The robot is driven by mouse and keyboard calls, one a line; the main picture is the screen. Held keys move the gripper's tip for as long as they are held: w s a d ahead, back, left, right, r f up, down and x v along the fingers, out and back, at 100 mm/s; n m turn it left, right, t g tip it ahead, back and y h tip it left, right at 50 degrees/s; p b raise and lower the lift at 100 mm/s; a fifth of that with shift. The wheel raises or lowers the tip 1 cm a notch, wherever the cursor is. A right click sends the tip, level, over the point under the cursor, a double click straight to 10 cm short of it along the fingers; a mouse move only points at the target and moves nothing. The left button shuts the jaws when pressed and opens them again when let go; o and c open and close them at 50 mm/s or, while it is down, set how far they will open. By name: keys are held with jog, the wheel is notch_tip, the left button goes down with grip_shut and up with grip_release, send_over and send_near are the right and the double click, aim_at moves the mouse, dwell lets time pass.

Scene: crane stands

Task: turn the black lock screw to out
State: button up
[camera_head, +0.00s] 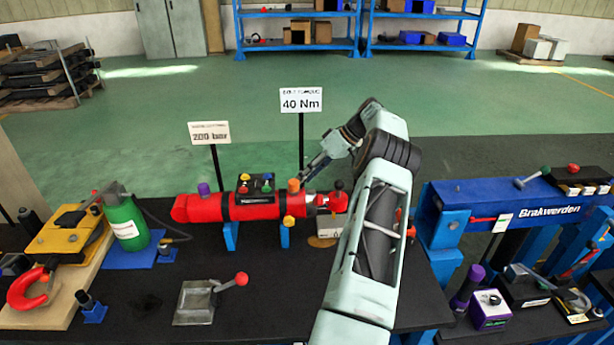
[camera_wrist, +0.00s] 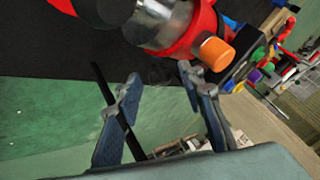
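The red cylinder (camera_head: 270,207) lies across blue supports on the black table; its end also shows at the top of the wrist view (camera_wrist: 182,45). A small dark knob (camera_head: 338,185) stands near its right end and may be the black lock screw; I cannot tell its setting. An orange knob (camera_head: 293,186) sits left of it and shows large in the wrist view (camera_wrist: 215,53). My gripper (camera_wrist: 158,84) is open and empty, its fingers apart just below the cylinder end in the wrist view. In the head view its tip (camera_head: 308,174) is close behind the orange knob.
Two signs on black posts, "200 bar" (camera_head: 209,133) and "40 Nm" (camera_head: 301,100), stand behind the cylinder. A green bottle (camera_head: 126,222) stands at left, a grey block with a red-ended lever (camera_head: 197,301) in front. A blue "Brakwerden" beam (camera_head: 500,212) stands at right.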

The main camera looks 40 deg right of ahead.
jog(key=shift+d+r, duration=0.1)
jog(key=v, duration=0.7)
jog(key=shift+s+r, duration=0.1)
jog(key=shift+s, duration=0.05)
dwell(0.5)
